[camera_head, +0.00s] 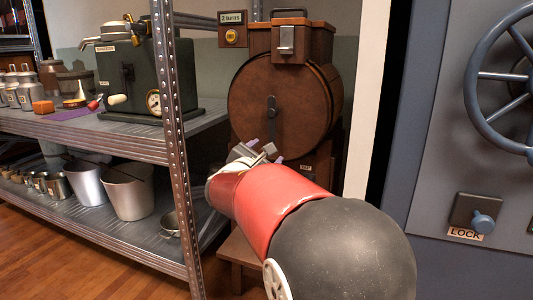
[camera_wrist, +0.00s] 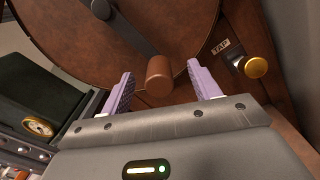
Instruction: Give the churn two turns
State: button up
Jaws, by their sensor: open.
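The churn (camera_head: 270,85) is a round, reddish-brown drum on a wooden stand. A dark crank arm (camera_head: 271,112) is fixed at the middle of its front face and hangs down. In the wrist view the crank arm (camera_wrist: 133,30) ends in a brown cylindrical handle (camera_wrist: 159,76). My gripper (camera_head: 262,150) is in front of the churn's lower face. In the wrist view my gripper (camera_wrist: 160,85) is open, with one lilac finger on each side of the handle. I cannot tell whether either finger touches it. The head view hides the handle behind my gripper.
A "2 turns" sign (camera_head: 232,18) hangs above a yellow button (camera_head: 232,36). A brass knob labelled TAP (camera_wrist: 256,68) is close to my right finger. A metal shelf (camera_head: 140,145) with a green machine (camera_head: 133,75) stands left. A blue-grey door (camera_head: 450,120) with a wheel is at right.

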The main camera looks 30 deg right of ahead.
jog(key=v, duration=0.7)
jog(key=shift+s+a, duration=0.2)
jog(key=shift+a, duration=0.05)
dwell(0.6)
